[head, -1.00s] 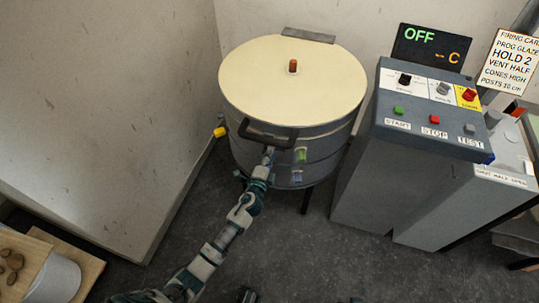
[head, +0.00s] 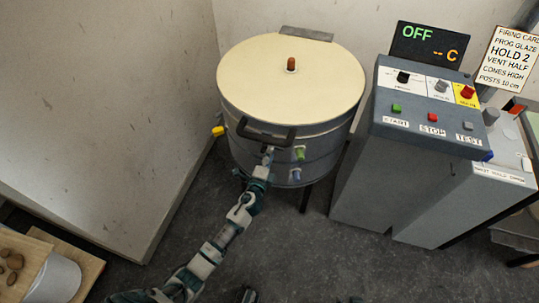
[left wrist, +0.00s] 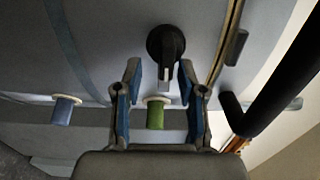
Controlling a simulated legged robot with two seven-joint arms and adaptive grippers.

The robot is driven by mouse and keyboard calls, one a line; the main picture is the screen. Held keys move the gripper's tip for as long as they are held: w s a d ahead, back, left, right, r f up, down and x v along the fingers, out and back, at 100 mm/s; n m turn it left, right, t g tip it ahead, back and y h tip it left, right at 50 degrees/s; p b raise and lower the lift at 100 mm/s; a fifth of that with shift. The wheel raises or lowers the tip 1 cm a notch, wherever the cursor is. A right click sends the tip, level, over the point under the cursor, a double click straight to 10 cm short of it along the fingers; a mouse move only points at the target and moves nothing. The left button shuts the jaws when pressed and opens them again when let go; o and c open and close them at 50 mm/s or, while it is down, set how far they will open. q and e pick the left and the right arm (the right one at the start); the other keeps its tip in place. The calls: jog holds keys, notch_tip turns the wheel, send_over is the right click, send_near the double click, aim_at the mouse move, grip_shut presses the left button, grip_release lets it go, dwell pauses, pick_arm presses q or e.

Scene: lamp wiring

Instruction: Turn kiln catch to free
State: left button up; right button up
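The round kiln (head: 335,132) with a cream lid (head: 250,80) stands at the back, and its lid is down. In the left wrist view the black kiln catch (left wrist: 166,44) is a round knob on the kiln wall, with its lever pointing down toward my gripper. My left gripper (left wrist: 161,70) is open, its two fingers on either side of the lever's lower end. Gaps seem to show at both sides; contact is unclear. In the head view my left gripper (head: 267,153) is at the kiln's front below the black handle, and I cannot make out the catch there.
The black lid handle (head: 266,135) juts out just above my left gripper; it also shows in the left wrist view (left wrist: 278,75). Green (head: 299,153) and blue (head: 295,174) plugs stick out to the right. A grey control cabinet (head: 375,190) stands at right.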

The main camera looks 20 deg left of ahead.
pick_arm(q)
jog(key=shift+a+r, duration=0.1)
jog(key=shift+a, duration=0.05)
pick_arm(e)
jog(key=shift+a, duration=0.15)
pick_arm(q)
jog(key=s, duration=1.2)
jog(key=shift+a, duration=0.15)
